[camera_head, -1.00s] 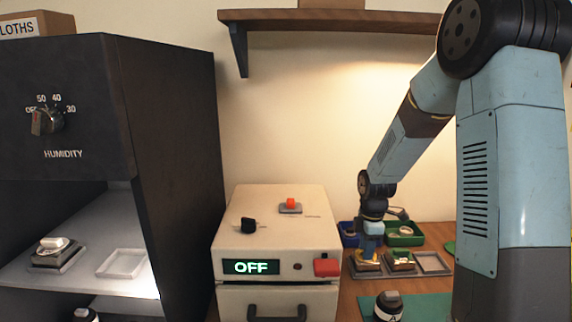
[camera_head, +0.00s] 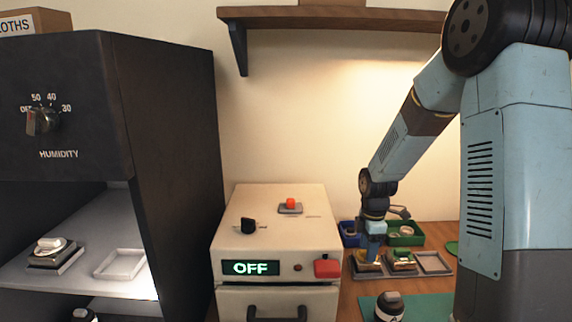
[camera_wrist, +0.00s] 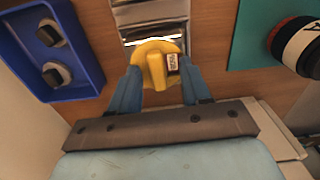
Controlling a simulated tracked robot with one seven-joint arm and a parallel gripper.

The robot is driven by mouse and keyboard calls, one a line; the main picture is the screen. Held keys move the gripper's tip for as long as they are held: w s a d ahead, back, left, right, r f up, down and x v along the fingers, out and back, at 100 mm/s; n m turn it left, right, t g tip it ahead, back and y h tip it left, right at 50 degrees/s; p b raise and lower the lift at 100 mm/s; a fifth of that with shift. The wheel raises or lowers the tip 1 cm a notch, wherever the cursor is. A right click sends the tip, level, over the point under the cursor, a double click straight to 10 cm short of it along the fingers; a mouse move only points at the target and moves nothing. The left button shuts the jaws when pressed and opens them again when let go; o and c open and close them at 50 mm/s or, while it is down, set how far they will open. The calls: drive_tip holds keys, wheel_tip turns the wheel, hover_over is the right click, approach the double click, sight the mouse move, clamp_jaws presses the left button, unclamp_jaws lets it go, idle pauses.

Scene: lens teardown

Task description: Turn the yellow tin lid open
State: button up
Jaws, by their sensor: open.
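The yellow tin lid (camera_wrist: 146,68) lies between the two blue fingers of my gripper (camera_wrist: 158,85) in the wrist view. It is round with a raised bar across it and a small white label at its right side. My gripper is open, with one finger on each side of the lid; I cannot tell whether they touch it. In the head view my gripper (camera_head: 369,256) is low over the trays on the bench, and the tin (camera_head: 368,266) under it is mostly hidden.
A blue bin (camera_wrist: 45,45) with dark round parts is at the left in the wrist view. A black and white lens (camera_wrist: 298,45) stands on the green mat (camera_wrist: 245,38) at the right. The white box (camera_head: 275,225) reading OFF stands left of my gripper.

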drive_tip(key=shift+w+r, duration=0.15)
drive_tip(key=shift+r, duration=3.05)
drive_tip(key=shift+r, duration=0.1)
wheel_tip(320, 180, up, 6)
drive_tip(key=shift+f, duration=0.1)
drive_tip(key=s+r+m+t, duration=0.3)
drive_tip(key=s+r+m, duration=0.3)
drive_tip(key=s+m, duration=0.3)
drive_tip(key=s+r+m+t, duration=0.2)
drive_tip(key=s+r+m, duration=0.5)
drive_tip(key=s, duration=1)
drive_tip(key=m, duration=0.2)
drive_tip(key=shift+a+m+t, duration=0.2)
drive_tip(key=shift+m+t, duration=0.1)
drive_tip(key=shift+t, duration=0.1)
